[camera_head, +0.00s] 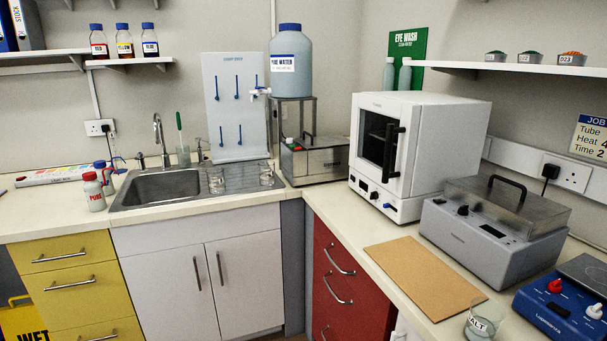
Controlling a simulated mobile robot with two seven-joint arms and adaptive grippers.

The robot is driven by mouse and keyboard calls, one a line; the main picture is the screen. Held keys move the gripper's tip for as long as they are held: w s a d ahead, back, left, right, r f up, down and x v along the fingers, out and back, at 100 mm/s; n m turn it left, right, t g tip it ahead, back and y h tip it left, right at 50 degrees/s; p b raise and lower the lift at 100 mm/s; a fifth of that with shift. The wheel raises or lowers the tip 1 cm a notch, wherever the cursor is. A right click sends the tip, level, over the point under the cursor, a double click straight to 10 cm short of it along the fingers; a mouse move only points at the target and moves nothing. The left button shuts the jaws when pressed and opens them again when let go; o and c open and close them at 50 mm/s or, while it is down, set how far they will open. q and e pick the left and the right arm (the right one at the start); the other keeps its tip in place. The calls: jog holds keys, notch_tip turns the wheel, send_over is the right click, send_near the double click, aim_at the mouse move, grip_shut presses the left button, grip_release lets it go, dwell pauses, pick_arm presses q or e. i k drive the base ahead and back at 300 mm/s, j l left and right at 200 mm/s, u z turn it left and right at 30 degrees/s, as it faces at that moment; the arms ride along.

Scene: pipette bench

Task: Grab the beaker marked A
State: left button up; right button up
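A glass beaker (483,322) stands at the front of the right bench, cut by the picture's lower edge; its label reads "ALT", perhaps with a letter hidden. Two small clear glass vessels stand by the sink, a left one (216,182) and a right one (267,176). Any marks on these two are too small to read. I cannot make out a beaker clearly marked only A. Neither of my grippers is in view.
The sink (165,186) is at the left back. A brown mat (425,278) lies bare on the right bench. A white oven (415,150), a grey lidded bath (490,240) and a blue device (555,312) crowd that bench. A water carboy (291,75) stands in the corner.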

aim_at(267, 168)
jog(key=i+j+z, duration=0.2)
jog(key=j+z, duration=0.25)
jog(key=i+j+z, duration=0.2)
jog(key=j, duration=0.15)
jog(key=i+j+z, duration=0.1)
jog(key=j, duration=0.35)
jog(key=i+j+z, duration=0.1)
jog(key=j, duration=0.4)
